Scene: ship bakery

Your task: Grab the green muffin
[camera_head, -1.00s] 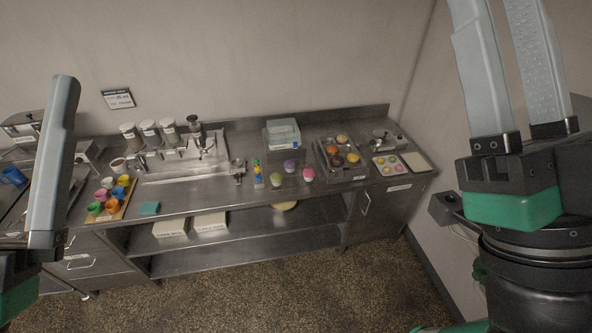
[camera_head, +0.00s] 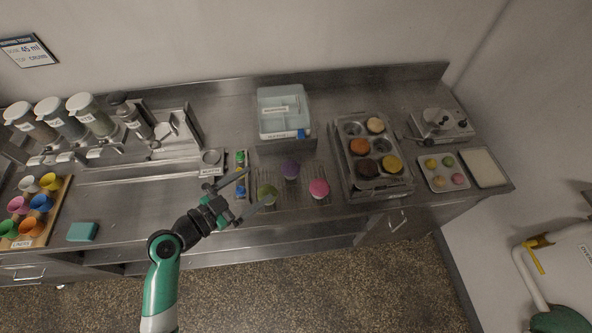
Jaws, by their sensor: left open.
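My left gripper (camera_head: 255,189) is open and comes in from the lower left. Its two spread fingers point right toward the green muffin, with one fingertip close to the muffin's front side. From this angle I cannot tell whether that finger touches it. Nothing is held in the jaws. My right gripper is out of the picture.
A small tray with blue and green items (camera_head: 241,172) lies left of the green muffin. A clear-lidded box (camera_head: 283,112) stands behind the muffins. A muffin tin (camera_head: 345,184) sits to the right. A teal block (camera_head: 82,232) and colored cups (camera_head: 47,182) are at the left.

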